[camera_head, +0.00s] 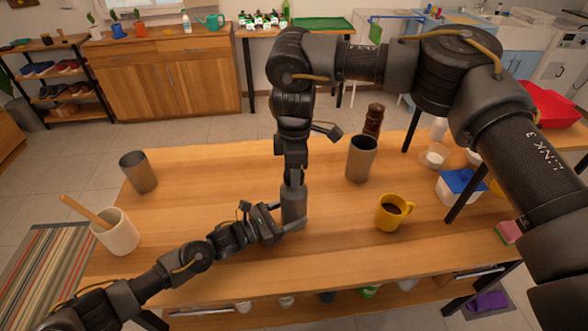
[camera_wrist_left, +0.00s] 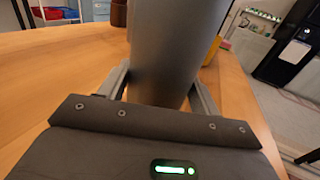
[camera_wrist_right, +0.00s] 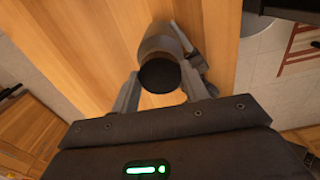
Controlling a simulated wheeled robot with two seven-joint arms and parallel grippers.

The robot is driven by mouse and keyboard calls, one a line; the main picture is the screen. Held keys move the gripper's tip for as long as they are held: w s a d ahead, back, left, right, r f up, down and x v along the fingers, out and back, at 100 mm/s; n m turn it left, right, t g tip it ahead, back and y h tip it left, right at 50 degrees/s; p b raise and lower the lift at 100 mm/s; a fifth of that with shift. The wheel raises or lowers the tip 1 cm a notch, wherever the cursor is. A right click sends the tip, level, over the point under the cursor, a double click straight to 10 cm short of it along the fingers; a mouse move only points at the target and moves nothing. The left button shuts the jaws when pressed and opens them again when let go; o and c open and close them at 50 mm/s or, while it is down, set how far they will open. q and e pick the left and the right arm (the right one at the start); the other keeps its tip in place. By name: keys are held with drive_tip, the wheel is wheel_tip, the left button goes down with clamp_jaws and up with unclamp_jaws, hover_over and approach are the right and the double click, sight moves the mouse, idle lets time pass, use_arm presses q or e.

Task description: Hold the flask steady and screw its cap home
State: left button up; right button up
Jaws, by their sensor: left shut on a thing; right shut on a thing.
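The grey metal flask (camera_head: 294,206) stands upright on the wooden table in the head view. My left gripper (camera_head: 291,223) is shut around its lower body. The flask fills the middle of the left wrist view (camera_wrist_left: 172,55), with a finger on each side. My right gripper (camera_head: 293,178) points straight down from above and is shut at the top of the flask. In the right wrist view the black cap (camera_wrist_right: 160,76) sits between the fingers, in line with the flask body (camera_wrist_right: 158,40). The seam between cap and flask is hidden, so I cannot tell how tight it is.
A yellow mug (camera_head: 390,214) and a grey-brown cup (camera_head: 361,160) stand right of the flask. Another cup (camera_head: 138,172) and a cream crock with a wooden tool (camera_head: 116,233) are at left. A dark brown bottle (camera_head: 373,120) is behind. The table's front left is clear.

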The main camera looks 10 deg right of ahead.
drive_tip(key=m, duration=0.8)
drive_tip(key=shift+m, duration=0.6)
drive_tip(key=m, duration=0.3)
drive_tip(key=shift+f+m, duration=0.1)
drive_tip(key=shift+m, duration=0.3)
drive_tip(key=m, duration=0.3)
drive_tip(key=shift+c, duration=0.9)
drive_tip(key=o, duration=1.3)
drive_tip(key=shift+c, duration=0.2)
